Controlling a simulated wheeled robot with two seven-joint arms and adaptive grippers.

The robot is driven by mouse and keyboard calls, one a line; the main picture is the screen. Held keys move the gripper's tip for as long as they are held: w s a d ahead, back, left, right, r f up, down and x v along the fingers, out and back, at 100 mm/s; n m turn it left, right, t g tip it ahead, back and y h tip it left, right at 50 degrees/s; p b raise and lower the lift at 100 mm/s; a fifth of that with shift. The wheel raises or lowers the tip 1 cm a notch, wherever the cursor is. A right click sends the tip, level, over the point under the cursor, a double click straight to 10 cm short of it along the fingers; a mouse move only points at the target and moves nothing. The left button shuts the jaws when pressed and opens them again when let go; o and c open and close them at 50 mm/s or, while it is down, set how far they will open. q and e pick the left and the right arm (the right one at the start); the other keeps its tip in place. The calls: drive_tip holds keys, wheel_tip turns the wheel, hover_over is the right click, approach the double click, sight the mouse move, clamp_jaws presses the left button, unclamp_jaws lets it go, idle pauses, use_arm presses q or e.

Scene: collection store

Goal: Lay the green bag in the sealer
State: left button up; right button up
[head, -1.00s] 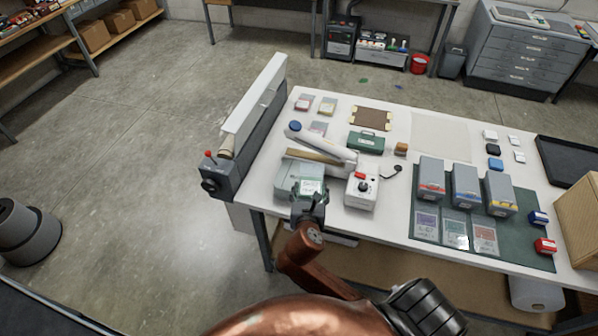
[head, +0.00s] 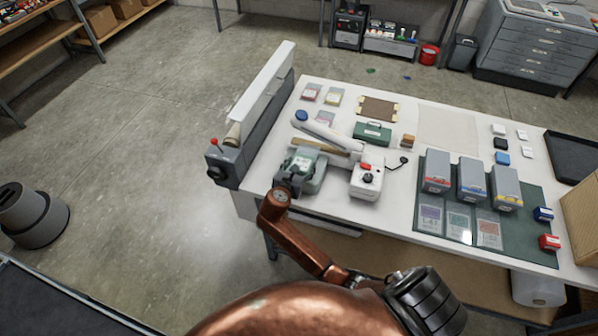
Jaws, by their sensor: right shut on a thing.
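My right gripper (head: 288,183) is shut on the green bag (head: 302,162), a small pale-green bag with a white label, near the table's front left. The fingers hide part of the bag. The bag is over or against a grey-green box (head: 318,181); I cannot tell whether it touches it. The sealer is just behind and right: a raised white arm (head: 328,133) with a blue knob, a tan strip (head: 322,147) below it, and a white control box (head: 368,180) with a red switch. The bag is apart from the tan strip, as far as I can see. My left gripper is out of view.
A long grey and white machine (head: 262,100) with a red-tipped lever stands along the table's left edge. Small bags (head: 332,96) lie at the back left. A green case (head: 372,133) is behind the sealer. Grey boxes (head: 470,180) stand on a dark green mat (head: 425,230) at right.

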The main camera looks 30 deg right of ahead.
drive_tip(key=shift+w+a+f, duration=0.1)
drive_tip(key=shift+w+f, duration=0.25)
drive_tip(key=shift+f, duration=1.6)
drive_tip(key=shift+f, duration=0.1)
drive_tip(key=o, duration=1.3)
drive_tip(key=shift+s+a+r, duration=0.2)
drive_tip(key=v, duration=1.1)
drive_tip(key=shift+s+a+r, duration=0.1)
drive_tip(key=shift+s+a, duration=0.05)
drive_tip(key=shift+s, duration=0.05)
